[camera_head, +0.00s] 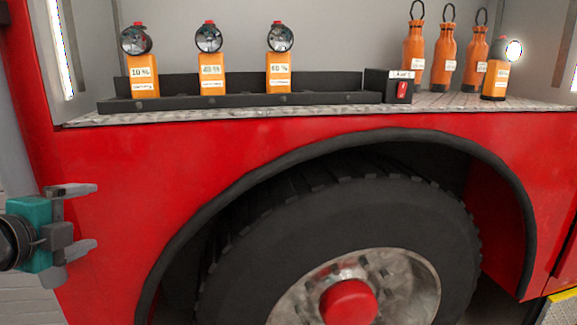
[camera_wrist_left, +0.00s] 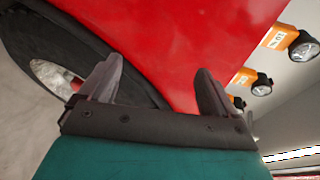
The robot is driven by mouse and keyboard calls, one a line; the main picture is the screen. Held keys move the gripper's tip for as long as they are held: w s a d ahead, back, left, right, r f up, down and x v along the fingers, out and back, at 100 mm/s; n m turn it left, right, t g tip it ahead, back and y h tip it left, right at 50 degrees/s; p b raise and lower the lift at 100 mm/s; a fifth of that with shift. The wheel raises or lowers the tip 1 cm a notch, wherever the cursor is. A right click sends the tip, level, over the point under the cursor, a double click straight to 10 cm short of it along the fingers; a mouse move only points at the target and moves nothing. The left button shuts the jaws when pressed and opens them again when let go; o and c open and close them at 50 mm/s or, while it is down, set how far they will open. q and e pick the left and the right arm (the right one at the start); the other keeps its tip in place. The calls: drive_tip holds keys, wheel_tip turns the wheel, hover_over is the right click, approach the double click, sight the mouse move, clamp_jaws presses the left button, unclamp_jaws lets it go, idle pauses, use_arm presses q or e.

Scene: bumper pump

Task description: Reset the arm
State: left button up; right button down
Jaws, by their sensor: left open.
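My left gripper (camera_head: 88,217) is at the left edge of the head view, in front of the red truck side (camera_head: 120,165). Its two grey fingers are spread apart with nothing between them. In the left wrist view the open fingers (camera_wrist_left: 155,88) point at the red panel and the wheel arch. The gripper is below and to the left of the shelf with the lamps, apart from everything. My right gripper does not show in either view.
Orange lamps labelled 10 % (camera_head: 143,75), 40 % (camera_head: 211,75) and 60 % (camera_head: 279,75) stand in a black rack (camera_head: 180,101). A fourth lamp (camera_head: 495,82), lit, stands at right by several orange bottles (camera_head: 444,58). A black switch box (camera_head: 388,87) sits between. A wheel (camera_head: 240,240) is below.

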use_arm(q)
drive_tip(key=s+d+f+n+g, duration=0.1)
drive_tip(key=s+d+f+n, duration=0.15)
drive_tip(key=f, duration=0.55)
drive_tip(key=s+d+f+n, duration=0.15)
drive_tip(key=f+n, duration=0.25)
drive_tip(key=f, duration=0.4)
drive_tip(key=s+d+f+n+g, duration=0.1)
drive_tip(key=s+f+n, duration=0.2)
drive_tip(key=f, duration=0.5)
drive_tip(key=s+d+f+n+g+h+p, duration=0.1)
drive_tip(key=s+d+f+n, duration=0.6)
drive_tip(key=s+d+f, duration=0.3)
drive_tip(key=d+f, duration=0.1)
drive_tip(key=d, duration=0.2)
drive_tip(key=shift+s+d+f+g+p, duration=0.2)
drive_tip(key=shift+s+f+g+p, duration=0.1)
drive_tip(key=shift+s+f+g, duration=0.1)
drive_tip(key=shift+w, duration=0.1)
